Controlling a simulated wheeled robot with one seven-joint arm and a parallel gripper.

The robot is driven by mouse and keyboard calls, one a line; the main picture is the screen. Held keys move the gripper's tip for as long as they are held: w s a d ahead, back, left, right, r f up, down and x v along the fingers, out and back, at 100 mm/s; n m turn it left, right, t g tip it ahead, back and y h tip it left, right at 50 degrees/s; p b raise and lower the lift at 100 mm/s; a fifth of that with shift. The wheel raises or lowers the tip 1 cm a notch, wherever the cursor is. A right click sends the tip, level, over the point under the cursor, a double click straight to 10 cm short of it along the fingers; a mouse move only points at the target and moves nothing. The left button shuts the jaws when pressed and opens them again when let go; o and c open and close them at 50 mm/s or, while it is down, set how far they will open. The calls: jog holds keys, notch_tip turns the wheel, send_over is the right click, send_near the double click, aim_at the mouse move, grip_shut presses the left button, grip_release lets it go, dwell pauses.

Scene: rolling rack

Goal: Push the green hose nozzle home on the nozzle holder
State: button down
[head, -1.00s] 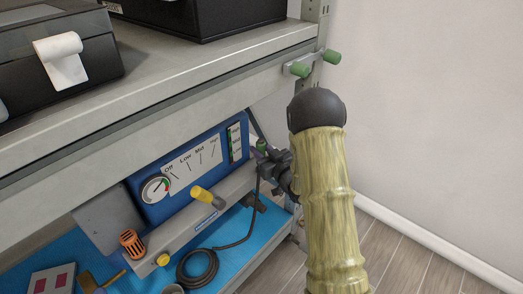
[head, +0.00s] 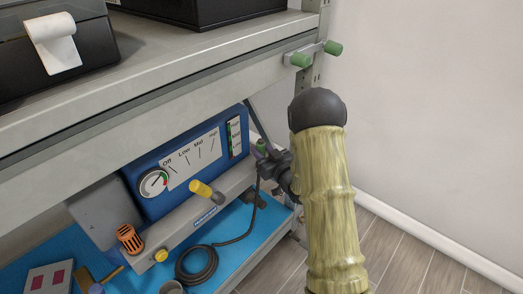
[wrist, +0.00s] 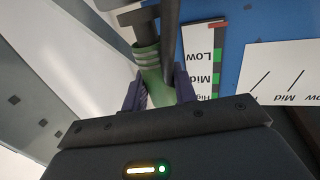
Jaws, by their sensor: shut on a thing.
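The green hose nozzle (wrist: 149,66) is a green cylinder between the two dark purple fingers of my gripper (wrist: 160,88) in the wrist view. My gripper is shut on it. Dark parts (wrist: 140,18) show at the nozzle's far end, and a dark bar runs alongside it. In the head view only a small green bit of the nozzle (head: 261,146) shows beside my gripper (head: 268,158), near the right end of the blue panel. I cannot tell which part is the nozzle holder, or whether the nozzle touches it.
A blue panel (head: 146,208) with a gauge stands behind a grey bar with a yellow handle (head: 201,188). A black hose (head: 197,265) lies coiled on the blue lower shelf. A bracket with green knobs (head: 318,50) juts from the rack post. The upper shelf edge (head: 180,85) overhangs. Clear floor lies right.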

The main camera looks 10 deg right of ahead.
jog(key=shift+f+b, duration=0.7)
jog(key=shift+f, duration=0.2)
jog(key=c, duration=1)
grip_release()
jog(key=shift+c, duration=0.2)
jog(key=shift+s, duration=0.1)
jog(key=p+v, duration=0.3)
jog(key=v, duration=1.4)
jog(key=shift+p, duration=0.35)
